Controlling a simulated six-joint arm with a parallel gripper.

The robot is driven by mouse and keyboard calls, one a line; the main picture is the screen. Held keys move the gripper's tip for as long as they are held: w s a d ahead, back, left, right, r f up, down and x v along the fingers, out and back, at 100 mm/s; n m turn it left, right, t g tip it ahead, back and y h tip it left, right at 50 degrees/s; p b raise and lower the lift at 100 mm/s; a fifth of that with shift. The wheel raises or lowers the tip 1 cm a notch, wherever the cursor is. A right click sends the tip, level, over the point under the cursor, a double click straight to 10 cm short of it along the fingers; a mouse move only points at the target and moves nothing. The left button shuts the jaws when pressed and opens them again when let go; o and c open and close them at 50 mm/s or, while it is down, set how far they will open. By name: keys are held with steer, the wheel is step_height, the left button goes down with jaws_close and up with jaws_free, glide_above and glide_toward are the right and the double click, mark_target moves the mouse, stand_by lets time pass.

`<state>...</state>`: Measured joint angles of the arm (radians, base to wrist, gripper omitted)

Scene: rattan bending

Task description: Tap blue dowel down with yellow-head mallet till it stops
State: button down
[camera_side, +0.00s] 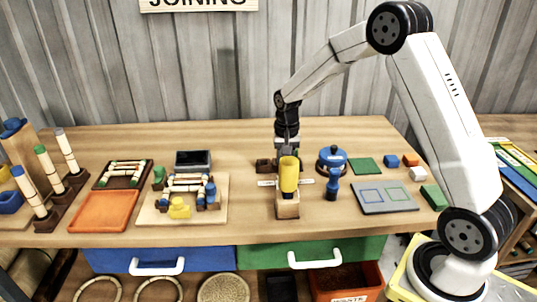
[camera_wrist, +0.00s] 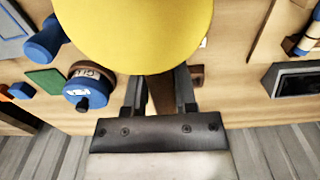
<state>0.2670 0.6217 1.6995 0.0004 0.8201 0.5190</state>
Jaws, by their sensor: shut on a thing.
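The yellow-head mallet (camera_side: 289,176) is held over a small wooden block (camera_side: 288,209) at the table's middle. In the wrist view its round yellow head (camera_wrist: 135,30) fills the top, and its wooden handle runs between my fingers. My gripper (camera_side: 287,148) is shut on that handle; it also shows in the wrist view (camera_wrist: 160,92). A pale rod (camera_side: 266,183) lies crosswise at the block, partly behind the head. I cannot make out a blue dowel at the block; the head hides that spot. Whether the head touches anything is unclear. A blue upright piece (camera_side: 333,185) stands just right.
A blue glue pot (camera_side: 332,160), green square (camera_side: 365,166) and grey plate (camera_side: 385,198) are to the right. A wooden board (camera_side: 154,217) with a rattan frame, an orange tray (camera_side: 103,212) and a dark bin (camera_side: 193,158) are left. The table front between board and block is clear.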

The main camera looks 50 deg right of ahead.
steer(key=shift+r, duration=1.85)
steer(key=shift+f, duration=0.1)
steer(key=shift+f, duration=0.25)
steer(key=shift+f, duration=0.1)
steer(key=shift+s+f, duration=0.1)
steer(key=shift+f, duration=1.9)
steer(key=shift+r, duration=1.9)
